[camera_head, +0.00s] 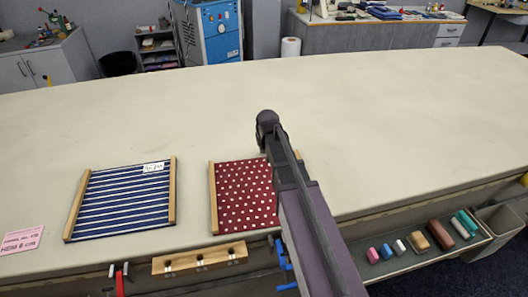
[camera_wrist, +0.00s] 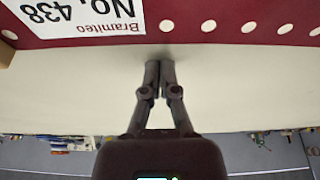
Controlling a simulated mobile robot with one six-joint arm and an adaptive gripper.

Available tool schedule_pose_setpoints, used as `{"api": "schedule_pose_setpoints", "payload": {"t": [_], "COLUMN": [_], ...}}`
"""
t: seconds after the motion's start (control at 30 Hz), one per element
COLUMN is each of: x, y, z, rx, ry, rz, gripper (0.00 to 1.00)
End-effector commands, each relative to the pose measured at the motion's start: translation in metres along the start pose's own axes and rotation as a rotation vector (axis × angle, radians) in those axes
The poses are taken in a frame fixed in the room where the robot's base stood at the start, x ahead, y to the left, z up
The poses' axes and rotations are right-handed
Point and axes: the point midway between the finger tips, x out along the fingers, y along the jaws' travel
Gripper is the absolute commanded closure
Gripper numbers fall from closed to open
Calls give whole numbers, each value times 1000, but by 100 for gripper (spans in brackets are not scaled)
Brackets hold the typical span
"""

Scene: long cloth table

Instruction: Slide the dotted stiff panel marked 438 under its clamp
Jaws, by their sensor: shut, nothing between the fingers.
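The dotted panel (camera_head: 240,195) is dark red with white dots and lies flat on the table, with a light wooden strip (camera_head: 213,200) along its left edge. My arm covers its right part and far right corner in the head view. In the wrist view the panel's edge (camera_wrist: 240,28) fills the top, with a white label (camera_wrist: 85,15) reading "No. 438", upside down. My gripper (camera_wrist: 160,64) is shut and empty, its fingertips close to this edge; I cannot tell if they touch. A bit of wood (camera_head: 297,155) shows right of my arm. I cannot tell which part is the clamp.
A blue striped panel (camera_head: 120,200) between wooden strips lies to the left, beside a pink card (camera_head: 20,239). A wooden block with holes (camera_head: 200,258) sits at the front edge. Coloured blocks lie on a low shelf (camera_head: 400,262) at right. The table's far side is clear.

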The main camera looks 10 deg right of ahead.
Motion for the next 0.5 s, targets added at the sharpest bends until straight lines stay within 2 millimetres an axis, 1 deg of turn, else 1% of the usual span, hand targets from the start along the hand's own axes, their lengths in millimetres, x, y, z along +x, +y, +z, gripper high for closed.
{"api": "schedule_pose_setpoints", "payload": {"t": [0.03,0.13,0.2,0.5], "x": [2,6,-5,-32], "y": [0,0,0,0], "z": [-7,-17,-14,-14], "rx": [0,0,0,0], "ry": [0,0,-1,0], "rz": [0,0,0,0], "gripper": [100,100,100,100]}}
